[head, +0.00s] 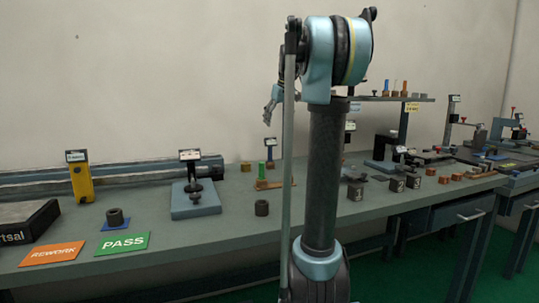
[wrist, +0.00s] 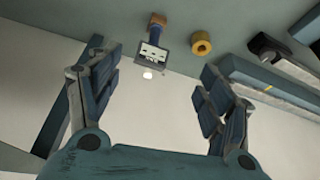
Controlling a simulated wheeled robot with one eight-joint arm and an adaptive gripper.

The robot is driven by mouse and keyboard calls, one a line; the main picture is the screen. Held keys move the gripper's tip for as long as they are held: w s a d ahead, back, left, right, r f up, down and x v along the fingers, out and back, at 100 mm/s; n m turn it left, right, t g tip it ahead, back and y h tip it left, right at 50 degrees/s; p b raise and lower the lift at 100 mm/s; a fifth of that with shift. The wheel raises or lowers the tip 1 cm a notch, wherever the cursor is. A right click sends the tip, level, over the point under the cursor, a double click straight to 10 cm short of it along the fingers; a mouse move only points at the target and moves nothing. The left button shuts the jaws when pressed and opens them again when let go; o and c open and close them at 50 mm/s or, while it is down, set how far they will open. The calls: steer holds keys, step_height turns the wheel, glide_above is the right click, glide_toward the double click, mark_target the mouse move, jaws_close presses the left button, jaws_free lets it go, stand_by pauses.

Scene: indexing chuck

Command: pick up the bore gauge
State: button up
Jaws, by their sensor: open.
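My gripper (head: 272,106) is raised in front of the wall, left of my upper arm, well above the bench. In the wrist view my gripper (wrist: 163,95) has its two dark fingers spread wide with nothing between them. I cannot tell for sure which thing is the bore gauge. Beyond the fingertips in the wrist view are a small labelled stand (wrist: 153,50) with a blue post and brown end, and a yellow ring (wrist: 202,42). In the head view, upright green and blue pieces (head: 262,170) stand on an orange-brown base beneath a small label.
The long grey bench (head: 235,215) carries a yellow labelled block (head: 82,185), a blue-grey fixture (head: 194,205), and a dark cylinder (head: 262,207). A green PASS card (head: 122,243) and orange REWORK card (head: 52,253) lie at front left. A raised shelf (head: 385,99) holds small pieces.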

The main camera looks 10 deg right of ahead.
mark_target(272, 143)
steer(key=x, duration=0.6)
steer(key=w+x, duration=0.1)
steer(key=x, duration=0.5)
steer(key=shift+w+d, duration=0.15)
steer(key=shift+w, duration=0.1)
steer(key=shift+x, duration=2.5)
steer(key=shift+w+r, duration=0.1)
steer(key=shift+w, duration=0.05)
steer(key=c, duration=1.5)
steer(key=shift+c, duration=0.3)
